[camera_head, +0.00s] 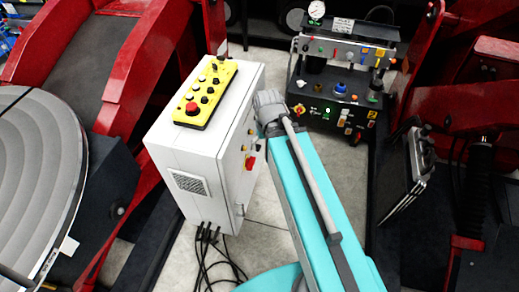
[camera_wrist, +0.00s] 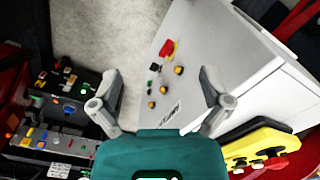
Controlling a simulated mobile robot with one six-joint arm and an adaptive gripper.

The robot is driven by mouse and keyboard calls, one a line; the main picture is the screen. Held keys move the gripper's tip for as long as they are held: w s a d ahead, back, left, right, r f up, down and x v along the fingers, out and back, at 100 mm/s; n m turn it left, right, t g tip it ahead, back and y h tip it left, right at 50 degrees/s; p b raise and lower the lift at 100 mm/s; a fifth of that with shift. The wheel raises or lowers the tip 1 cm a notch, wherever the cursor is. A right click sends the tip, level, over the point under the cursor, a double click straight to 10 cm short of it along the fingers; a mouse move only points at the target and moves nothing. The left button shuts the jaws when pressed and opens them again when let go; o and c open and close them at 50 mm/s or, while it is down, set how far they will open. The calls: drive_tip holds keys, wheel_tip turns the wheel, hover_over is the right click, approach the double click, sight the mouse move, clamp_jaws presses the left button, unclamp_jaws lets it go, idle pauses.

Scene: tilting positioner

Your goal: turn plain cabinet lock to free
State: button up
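The white-grey cabinet (camera_head: 185,150) stands left of my arm, and its front face (camera_wrist: 205,55) is seen at a slant in the wrist view. That face carries a red rotary handle on yellow (camera_wrist: 169,47), a small black knob (camera_wrist: 155,67), a green button (camera_wrist: 150,82) and several yellow-ringed controls (camera_wrist: 178,70). I cannot tell which small fitting is the plain lock, nor its turn position. My gripper (camera_wrist: 160,75) is open with its fingers wide apart and nothing between them. In the head view my gripper (camera_head: 268,104) is beside the cabinet's front, partly hidden by my arm.
A yellow control box (camera_head: 206,92) with a red button lies on the cabinet top. A black panel (camera_head: 338,95) with a gauge and knobs stands behind. Red machine frames (camera_head: 130,75) flank the space. Black cables (camera_head: 215,255) hang under the cabinet. Grey floor (camera_head: 265,190) shows between.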

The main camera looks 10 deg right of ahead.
drive_tip(key=w+f+m+y+b, duration=0.2)
drive_tip(key=w+f+m+b, duration=0.1)
drive_tip(key=f+b, duration=0.45)
drive_tip(key=w+f+m+y+b, duration=0.2)
drive_tip(key=w+f+m+b, duration=0.1)
drive_tip(key=f+b, duration=0.45)
drive_tip(key=m+t+y+b, duration=1)
drive_tip(key=m+b, duration=0.7)
drive_tip(key=b, duration=2.5)
approach(258, 147)
drive_tip(key=s+d+g+y, duration=0.1)
drive_tip(key=d, duration=0.2)
drive_tip(key=shift+d+f+m+y+b, duration=0.3)
drive_tip(key=shift+d+f+m+b, duration=0.05)
drive_tip(key=shift+d+f+m, duration=0.15)
drive_tip(key=shift+a, duration=0.2)
drive_tip(key=x, duration=1.3)
drive_tip(key=shift+w+a, duration=0.15)
drive_tip(key=shift+a, duration=0.1)
